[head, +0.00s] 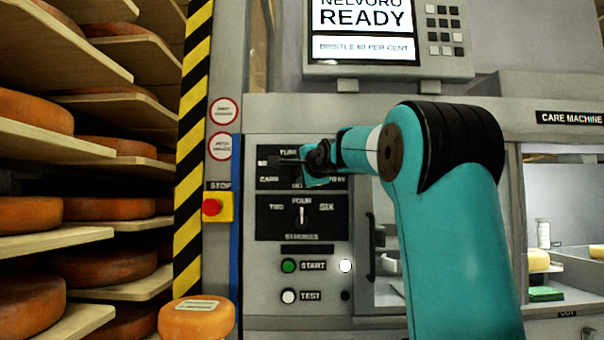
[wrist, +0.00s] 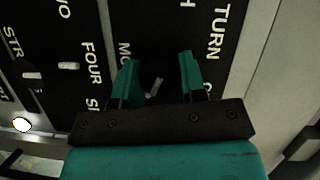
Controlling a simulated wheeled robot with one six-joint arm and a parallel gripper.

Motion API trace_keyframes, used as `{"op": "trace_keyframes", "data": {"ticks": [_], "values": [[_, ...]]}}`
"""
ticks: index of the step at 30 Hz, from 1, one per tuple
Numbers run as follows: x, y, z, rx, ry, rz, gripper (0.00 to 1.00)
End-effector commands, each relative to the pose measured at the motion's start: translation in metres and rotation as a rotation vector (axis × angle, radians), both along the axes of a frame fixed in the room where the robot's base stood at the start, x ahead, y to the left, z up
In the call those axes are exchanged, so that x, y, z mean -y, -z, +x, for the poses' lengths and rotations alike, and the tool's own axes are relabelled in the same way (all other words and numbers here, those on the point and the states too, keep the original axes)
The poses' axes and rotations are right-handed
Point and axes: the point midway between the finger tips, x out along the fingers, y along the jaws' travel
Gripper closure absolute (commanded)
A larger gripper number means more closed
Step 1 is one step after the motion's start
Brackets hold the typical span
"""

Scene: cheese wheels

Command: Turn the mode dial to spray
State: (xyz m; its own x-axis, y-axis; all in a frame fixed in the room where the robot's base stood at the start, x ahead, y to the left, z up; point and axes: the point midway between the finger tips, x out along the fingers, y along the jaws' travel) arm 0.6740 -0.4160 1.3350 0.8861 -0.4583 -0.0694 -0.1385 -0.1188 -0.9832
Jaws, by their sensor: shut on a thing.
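The mode dial's black panel (head: 265,170) is at the upper part of the grey control face, with labels partly covered by my gripper (head: 305,172). "TURN" shows at its top and the end of a word, "RAY", at its right. In the wrist view, the pale mode dial (wrist: 154,88) lies between the two teal fingers of my gripper (wrist: 158,75). My gripper is shut on it. The dial itself is hidden in the head view, and I cannot tell which label it points to.
Below is the strokes dial (head: 302,215), upright at FOUR. Under it are a green start button (head: 288,266) and a white test button (head: 288,296). A red stop button (head: 212,207) is at the left. Shelves of cheese wheels (head: 30,215) fill the left side. A display (head: 365,30) reads READY.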

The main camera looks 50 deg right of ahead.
Motion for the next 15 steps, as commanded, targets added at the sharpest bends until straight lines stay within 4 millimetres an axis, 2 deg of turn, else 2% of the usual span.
{"op": "trace_keyframes", "data": {"ticks": [10,11,13,14,15], "values": [[0.0011,0.0019,-0.0004,-0.001,0.003,0.005,0.85],[0.0011,0.0019,-0.0004,-0.001,0.003,0.005,0.57],[0.0009,0.0018,-0.0003,-0.002,0.002,0.005,0.41],[0.0008,0.0017,-0.0002,-0.002,0.002,0.005,0.37],[0.0006,0.0015,-0.0001,-0.001,0.002,0.004,0.37]]}}
